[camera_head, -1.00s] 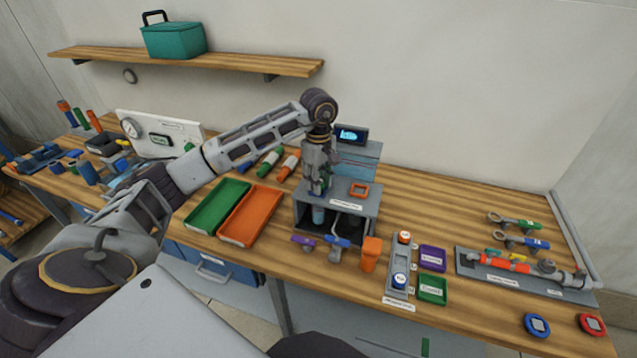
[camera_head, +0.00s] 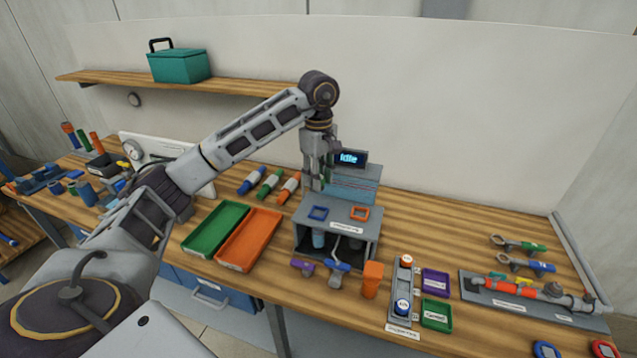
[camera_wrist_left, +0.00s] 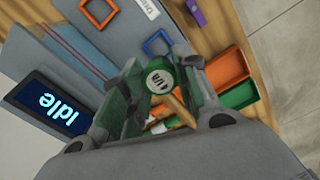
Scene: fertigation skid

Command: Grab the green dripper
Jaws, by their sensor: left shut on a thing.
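My left gripper (camera_head: 316,182) is above the back left of the grey station (camera_head: 362,228), near its blue square frame (camera_head: 318,213). In the left wrist view the gripper is shut on the green dripper (camera_wrist_left: 160,78), whose round end with a white label faces the camera. The fingers cover its sides. In the head view the dripper is too hidden by the fingers to make out. The right gripper is out of view.
The station carries an orange square frame (camera_head: 359,213) and a display reading "Idle" (camera_head: 348,158) behind. A green tray (camera_head: 212,226) and an orange tray (camera_head: 250,240) lie to its left. A pipe fixture (camera_head: 535,297) lies at the right.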

